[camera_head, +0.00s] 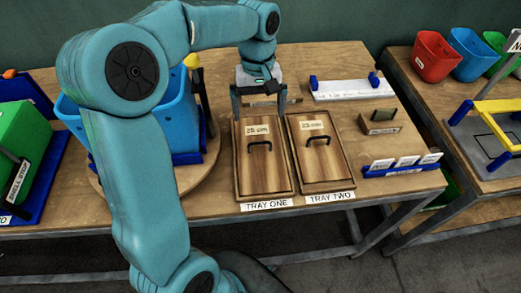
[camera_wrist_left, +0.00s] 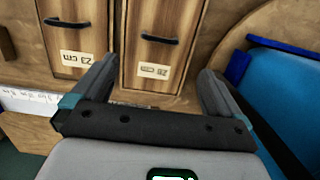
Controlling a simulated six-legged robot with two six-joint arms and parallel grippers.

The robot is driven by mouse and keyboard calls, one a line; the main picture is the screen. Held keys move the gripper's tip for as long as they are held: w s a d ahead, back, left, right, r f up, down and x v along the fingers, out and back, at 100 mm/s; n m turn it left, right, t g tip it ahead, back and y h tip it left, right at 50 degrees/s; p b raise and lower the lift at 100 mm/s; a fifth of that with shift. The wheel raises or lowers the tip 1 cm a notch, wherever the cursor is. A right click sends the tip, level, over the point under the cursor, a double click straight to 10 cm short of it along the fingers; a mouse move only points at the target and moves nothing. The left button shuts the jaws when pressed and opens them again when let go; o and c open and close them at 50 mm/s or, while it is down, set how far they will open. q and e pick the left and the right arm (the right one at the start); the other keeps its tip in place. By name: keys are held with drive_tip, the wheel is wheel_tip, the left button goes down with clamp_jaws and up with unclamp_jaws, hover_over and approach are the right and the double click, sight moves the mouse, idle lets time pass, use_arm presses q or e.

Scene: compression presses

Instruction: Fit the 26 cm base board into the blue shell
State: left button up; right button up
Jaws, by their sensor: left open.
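A wooden board (camera_head: 265,175) with a black handle lies in tray one; its label looks like 26 cm, but the print is small. The same board shows in the left wrist view (camera_wrist_left: 165,18). A second handled board (camera_head: 321,165) lies beside it in tray two. The blue shell (camera_head: 184,112) stands on a round wooden disc left of tray one, partly hidden by my left arm. It also fills the right of the left wrist view (camera_wrist_left: 285,85). My left gripper (camera_head: 258,112) is open and empty at the far end of tray one, fingers apart. My right gripper is out of view.
A white ruler-like strip with blue ends (camera_head: 352,88), a small wooden block (camera_head: 380,122) and a blue card rack (camera_head: 402,165) stand right of the trays. A green shell (camera_head: 22,140) is at the far left. Coloured bins (camera_head: 436,57) stand on another table.

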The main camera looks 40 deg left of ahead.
use_arm(q)
hover_over(260, 143)
drive_tip(key=a, duration=0.1)
drive_tip(key=f, duration=0.5)
drive_tip(key=shift+w+a+f, duration=0.15)
drive_tip(key=shift+w+f, duration=0.1)
drive_tip(key=shift+w, duration=0.05)
drive_tip(key=f, duration=0.3)
drive_tip(key=d+f, duration=0.1)
drive_tip(key=f, duration=0.1)
drive_tip(key=shift+s+f, duration=0.3)
drive_tip(key=shift+f, duration=0.05)
drive_tip(key=shift+w+f, duration=0.1)
drive_tip(key=shift+f, duration=0.15)
drive_tip(key=c, duration=1.1)
